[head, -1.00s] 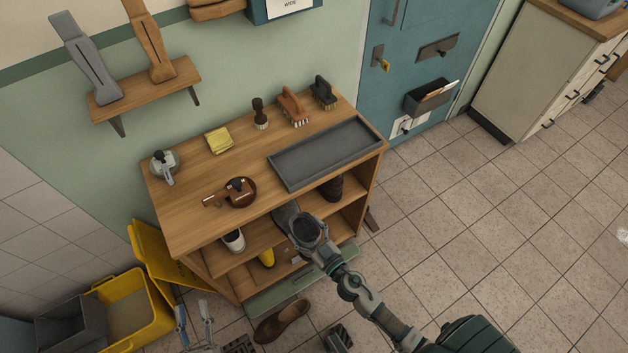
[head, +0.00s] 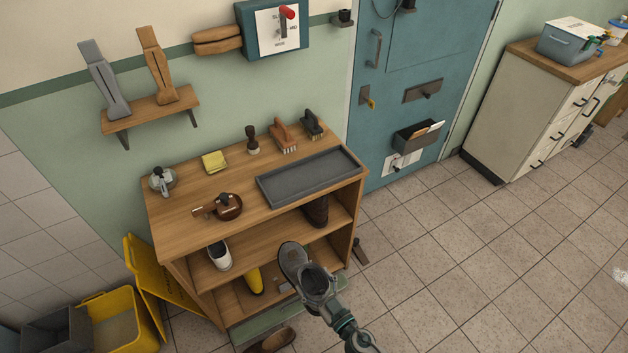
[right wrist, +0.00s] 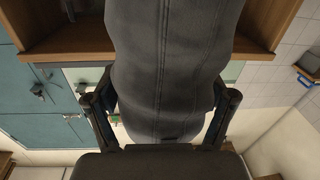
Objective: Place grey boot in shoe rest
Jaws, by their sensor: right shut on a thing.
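The grey boot (head: 292,259) is held in my right gripper (head: 310,279), in front of the bench's open shelves in the head view. In the right wrist view the boot (right wrist: 170,65) fills the middle, and my right gripper (right wrist: 160,112) has one finger on each side of it. The head view shows the boot's sole side tilted upward. I cannot tell for sure which thing is the shoe rest. A grey foot-shaped form (head: 105,80) and a wooden one (head: 156,68) stand on a wall shelf (head: 140,113). My left gripper is not in view.
The bench (head: 185,210) carries a grey tray (head: 310,178), brushes (head: 284,136), a yellow cloth (head: 214,161) and a brown tin (head: 228,206). A white shoe (head: 219,256), a yellow item (head: 254,281) and a brown boot (head: 317,211) occupy shelves.

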